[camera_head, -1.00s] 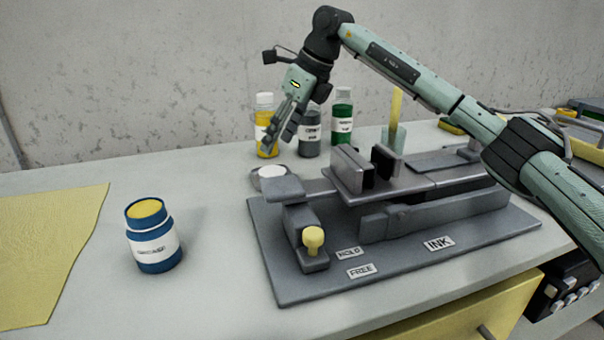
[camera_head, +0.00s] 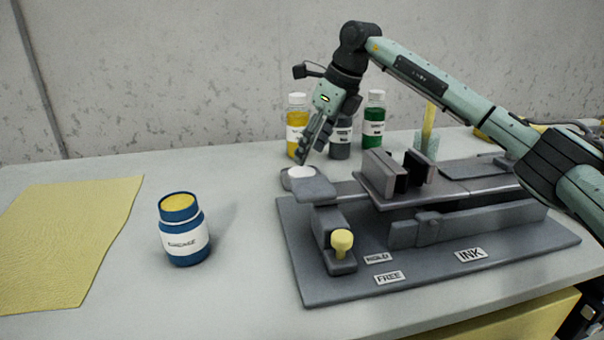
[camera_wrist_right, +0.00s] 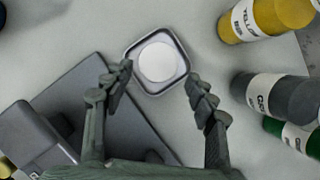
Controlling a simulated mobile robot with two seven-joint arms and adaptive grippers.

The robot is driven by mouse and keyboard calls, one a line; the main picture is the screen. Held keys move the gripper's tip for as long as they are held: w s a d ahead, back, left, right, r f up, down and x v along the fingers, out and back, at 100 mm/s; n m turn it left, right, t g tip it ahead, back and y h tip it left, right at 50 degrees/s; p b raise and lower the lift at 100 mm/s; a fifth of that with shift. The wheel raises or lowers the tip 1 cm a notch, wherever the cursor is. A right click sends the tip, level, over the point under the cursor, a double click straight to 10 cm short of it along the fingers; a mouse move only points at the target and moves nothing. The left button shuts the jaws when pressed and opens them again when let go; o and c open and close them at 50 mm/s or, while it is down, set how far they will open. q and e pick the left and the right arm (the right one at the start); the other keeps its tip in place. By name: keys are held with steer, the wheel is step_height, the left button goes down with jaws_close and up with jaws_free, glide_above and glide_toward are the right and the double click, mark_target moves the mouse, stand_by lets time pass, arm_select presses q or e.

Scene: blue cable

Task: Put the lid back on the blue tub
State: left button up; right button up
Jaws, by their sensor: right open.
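The blue tub (camera_head: 184,235) stands upright at the left middle of the table. It has a white label, and its top is uncovered, showing yellow contents inside the blue rim. A flat white disc (camera_wrist_right: 159,62), which looks like the lid, lies in a small grey square dish (camera_wrist_right: 137,87). In the head view the disc (camera_head: 302,172) sits at the left end of the grey fixture. My right gripper (camera_head: 312,150) is open and points down just above the dish. In the right wrist view its fingertips (camera_wrist_right: 157,73) stand apart on either side of the disc, holding nothing. My left gripper is not in view.
Yellow (camera_head: 297,130), grey (camera_head: 341,140) and green (camera_head: 374,122) bottles stand close behind the gripper. The grey fixture (camera_head: 440,270) with a yellow knob (camera_head: 342,241) fills the right. A yellow mat (camera_head: 60,240) lies left of the tub. Table between tub and fixture is clear.

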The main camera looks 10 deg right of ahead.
mark_target(302, 172)
steer(key=x, duration=0.5)
steer(key=shift+s+f, duration=0.1)
steer(key=shift+f, duration=0.05)
steer(key=c, duration=0.4)
